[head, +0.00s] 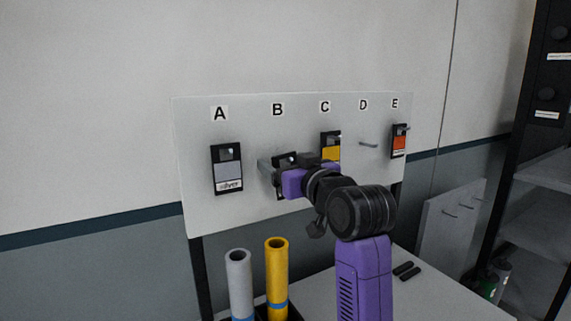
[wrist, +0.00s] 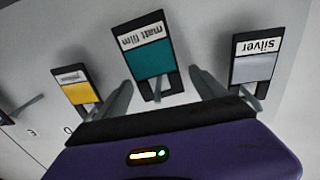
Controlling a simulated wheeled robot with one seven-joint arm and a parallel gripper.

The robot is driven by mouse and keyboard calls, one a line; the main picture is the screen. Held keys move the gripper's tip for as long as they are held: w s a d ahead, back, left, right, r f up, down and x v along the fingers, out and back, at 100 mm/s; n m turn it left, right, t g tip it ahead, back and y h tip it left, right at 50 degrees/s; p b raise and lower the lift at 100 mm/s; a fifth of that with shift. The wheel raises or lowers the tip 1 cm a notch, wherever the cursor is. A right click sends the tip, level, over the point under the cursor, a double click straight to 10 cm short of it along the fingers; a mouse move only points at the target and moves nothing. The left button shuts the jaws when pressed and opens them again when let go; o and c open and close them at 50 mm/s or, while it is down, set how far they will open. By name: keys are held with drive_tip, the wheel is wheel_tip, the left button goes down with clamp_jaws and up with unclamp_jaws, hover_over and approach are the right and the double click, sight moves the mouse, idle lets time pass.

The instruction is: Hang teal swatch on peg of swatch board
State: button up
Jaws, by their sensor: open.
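The teal swatch (wrist: 152,60), a black-framed card labelled "matt film", hangs at position B of the white swatch board (head: 190,130). A peg shows at its hole end in the wrist view, and the card looks to be on it. My gripper (wrist: 160,72) is open, with one finger on each side of the card and visible gaps between. In the head view my gripper (head: 272,172) is in front of B and hides most of the teal swatch; only dark edges of its frame show.
The peg at D (head: 368,144) is bare. A grey roll (head: 239,280) and a yellow roll (head: 277,270) stand below the board.

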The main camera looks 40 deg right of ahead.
drive_tip(key=b+v, duration=0.1)
drive_tip(key=v, duration=0.6)
drive_tip(key=shift+s, duration=0.35)
drive_tip(key=shift+a+r, duration=0.1)
drive_tip(key=shift+r, duration=0.05)
wheel_tip(320, 180, up, 4)
drive_tip(key=t+h, duration=0.1)
drive_tip(key=t, duration=0.1)
drive_tip(key=s+a+f+t+y, duration=0.1)
drive_tip(key=s+a+f, duration=0.3)
drive_tip(key=f, duration=0.3)
drive_tip(key=s+a+f+y, duration=0.1)
drive_tip(key=s+a+f, duration=0.25)
drive_tip(key=f, duration=0.35)
drive_tip(key=s+a+f+t, duration=0.1)
drive_tip(key=s+a+f, duration=0.2)
drive_tip(key=a+f, duration=0.3)
drive_tip(key=s+a+f+n+g+y, duration=0.1)
drive_tip(key=s+a+f+g+y, duration=0.1)
drive_tip(key=s+f, duration=0.7)
drive_tip(key=s+a+f+n+g+y, duration=0.2)
drive_tip(key=s+a+f, duration=0.5)
drive_tip(key=s, duration=0.7)
wheel_tip(320, 180, down, 3)
drive_tip(key=shift+r+g+y, duration=0.25)
drive_tip(key=shift+g+y, duration=0.35)
drive_tip(key=shift+g, duration=0.5)
